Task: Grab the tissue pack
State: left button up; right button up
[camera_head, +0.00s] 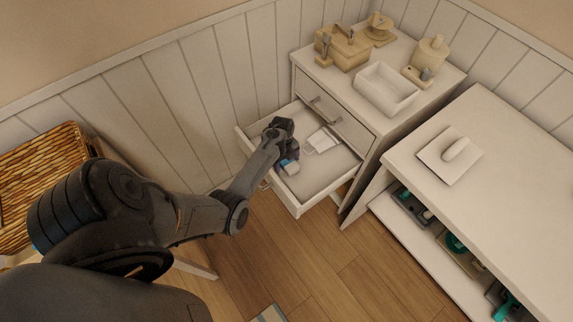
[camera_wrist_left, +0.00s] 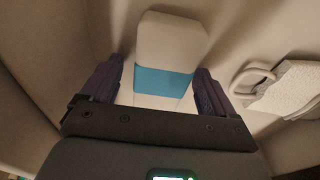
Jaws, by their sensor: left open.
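A white pack with a blue band, which looks like the tissue pack (camera_wrist_left: 168,45), lies in the open drawer. In the wrist view it is between and beyond the fingertips. In the head view part of the pack (camera_head: 289,167) shows beside my left gripper (camera_head: 284,152), and the rest is hidden behind it. My left gripper (camera_wrist_left: 157,80) is open, with one finger on each side of the pack. I cannot tell whether either finger touches it. My right gripper is not in view.
A white item with a loop handle (camera_wrist_left: 285,90) lies in the drawer (camera_head: 306,182) to the right of the pack; it also shows in the head view (camera_head: 322,140). Drawer walls enclose the gripper. The cabinet top holds a white tray (camera_head: 385,89). A wicker basket (camera_head: 40,170) stands left.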

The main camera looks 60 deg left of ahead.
pick_arm(q)
jog(key=shift+w, duration=0.1)
jog(key=shift+c, duration=0.3)
jog(key=c, duration=1)
jog(key=shift+r, duration=0.15)
